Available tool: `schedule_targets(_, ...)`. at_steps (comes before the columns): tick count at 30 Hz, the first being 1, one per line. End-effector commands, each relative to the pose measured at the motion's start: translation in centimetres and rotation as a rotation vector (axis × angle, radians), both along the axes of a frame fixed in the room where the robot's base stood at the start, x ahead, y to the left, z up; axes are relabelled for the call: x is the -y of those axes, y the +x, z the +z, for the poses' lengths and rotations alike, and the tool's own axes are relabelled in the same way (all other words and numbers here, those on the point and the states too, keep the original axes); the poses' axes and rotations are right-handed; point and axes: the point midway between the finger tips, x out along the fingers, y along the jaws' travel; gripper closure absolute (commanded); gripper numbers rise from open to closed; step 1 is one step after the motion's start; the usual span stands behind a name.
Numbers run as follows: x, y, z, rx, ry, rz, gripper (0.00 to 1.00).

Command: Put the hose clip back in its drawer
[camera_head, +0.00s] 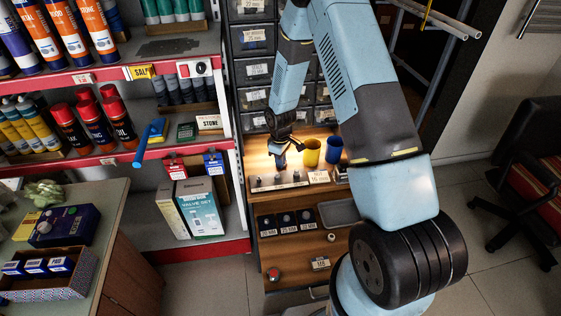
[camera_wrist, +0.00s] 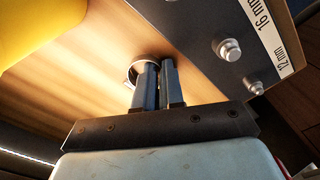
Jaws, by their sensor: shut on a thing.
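My gripper (camera_wrist: 157,66) points at the wooden bench top in the wrist view, its two dark fingers close together. A thin metal ring, the hose clip (camera_wrist: 133,72), shows at the fingertips, partly hidden behind them. My gripper is shut on it. In the head view my gripper (camera_head: 280,153) is over the lit bench, left of the yellow cup; the clip is too small to make out there. A cabinet of small grey labelled drawers (camera_head: 251,70) stands behind the bench, partly hidden by my arm. The labels are too small to read surely, and no drawer is clearly pulled out.
A yellow cup (camera_head: 312,153) and a blue cup (camera_head: 333,150) stand right of my gripper. A metal rack (camera_wrist: 236,45) with studs and size labels is close by on the bench. Labelled black bins (camera_head: 287,222) and a grey tray (camera_head: 340,212) lie nearer. Stocked shelves are left.

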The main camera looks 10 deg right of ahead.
Motion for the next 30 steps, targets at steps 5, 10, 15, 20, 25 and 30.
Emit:
schedule_targets(5, 0.0, 0.0, -0.2, 0.0, 0.0, 0.0, 0.82)
schedule_targets(10, 0.0, 0.0, -0.1, 0.0, 0.0, 0.0, 0.81)
schedule_targets(15, -0.1, 0.0, 0.2, 0.0, 0.0, 0.001, 0.81)
schedule_targets(20, -0.1, 0.1, 1.8, 0.002, 0.001, 0.001, 0.81)
schedule_targets(25, 0.0, 0.1, 4.7, 0.003, 0.0, -0.001, 0.81)
schedule_targets(30, -0.1, 0.1, 7.8, 0.004, 0.001, 0.0, 0.81)
